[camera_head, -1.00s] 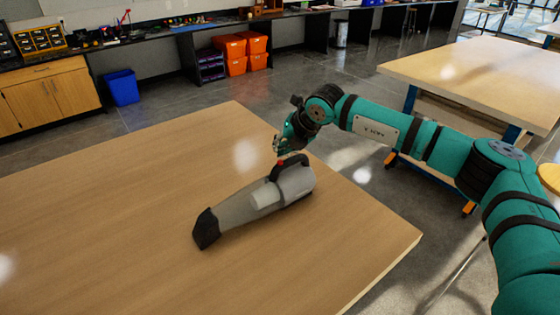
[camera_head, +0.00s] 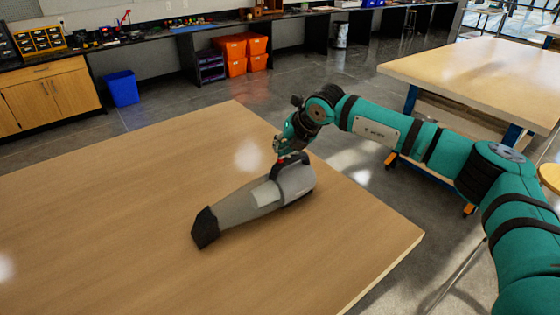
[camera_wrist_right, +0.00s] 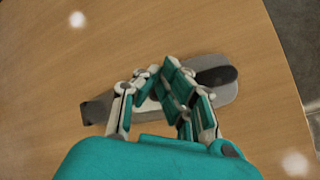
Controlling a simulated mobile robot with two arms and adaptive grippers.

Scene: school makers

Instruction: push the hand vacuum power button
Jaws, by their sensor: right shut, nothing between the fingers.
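The grey hand vacuum (camera_head: 250,200) lies on the wooden table, its dark nozzle pointing to the lower left and its black handle (camera_head: 292,160) on top at the far right end. A small spot of red shows at the front of the handle, just under my right gripper (camera_head: 278,152). The gripper is shut and empty, pointing down, with its fingertips at or very near that spot; contact cannot be told. In the right wrist view the fingers (camera_wrist_right: 166,80) cover the middle of the vacuum (camera_wrist_right: 225,92), and the button is hidden. My left gripper is not in view.
The wooden table (camera_head: 110,210) is otherwise bare, and its right edge runs close to the vacuum. Another table (camera_head: 470,70) stands at the back right. Orange bins (camera_head: 231,46) and a blue bin (camera_head: 122,87) are on the floor by the far counter.

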